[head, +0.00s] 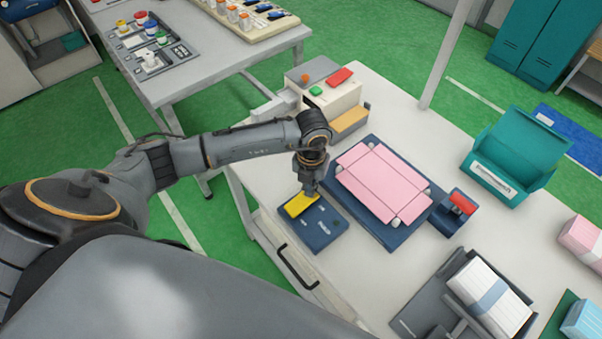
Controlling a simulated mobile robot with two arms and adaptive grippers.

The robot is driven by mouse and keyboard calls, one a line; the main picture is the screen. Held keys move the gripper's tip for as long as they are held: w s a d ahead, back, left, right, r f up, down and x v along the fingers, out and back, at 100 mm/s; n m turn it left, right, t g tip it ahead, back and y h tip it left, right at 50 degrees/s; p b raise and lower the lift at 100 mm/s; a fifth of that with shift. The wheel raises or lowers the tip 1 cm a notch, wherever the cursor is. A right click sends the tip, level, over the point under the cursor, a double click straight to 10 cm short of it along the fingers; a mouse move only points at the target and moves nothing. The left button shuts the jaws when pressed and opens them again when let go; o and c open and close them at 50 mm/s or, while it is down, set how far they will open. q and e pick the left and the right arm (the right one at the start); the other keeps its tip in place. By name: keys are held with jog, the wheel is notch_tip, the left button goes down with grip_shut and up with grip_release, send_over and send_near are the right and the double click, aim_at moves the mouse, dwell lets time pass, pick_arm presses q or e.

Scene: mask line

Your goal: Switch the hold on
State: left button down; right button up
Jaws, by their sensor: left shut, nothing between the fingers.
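A dark blue control panel (325,232) lies flat near the table's left edge in the head view. A raised yellow key (297,206) sits on its far end, and small pale lettering beside it is too small to read surely. My left gripper (309,191) points down at the yellow key's far right corner, shut and empty. Its tips hide that corner. I cannot tell whether they touch the key or stand just above it. My right gripper is out of view.
A pink flat blank (380,182) lies on a dark blue fixture right of the panel, with a red-topped block (462,203) beside it. A beige machine (328,98) with green and red buttons stands behind. A teal open box (515,155) and a dark tray (420,300) are further right.

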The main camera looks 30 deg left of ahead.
pick_arm(q)
jog(key=shift+f+b, duration=0.35)
jog(key=shift+f, duration=0.15)
jog(key=shift+r, duration=0.1)
jog(key=shift+r+p, duration=2.55)
jog(key=shift+r, duration=0.95)
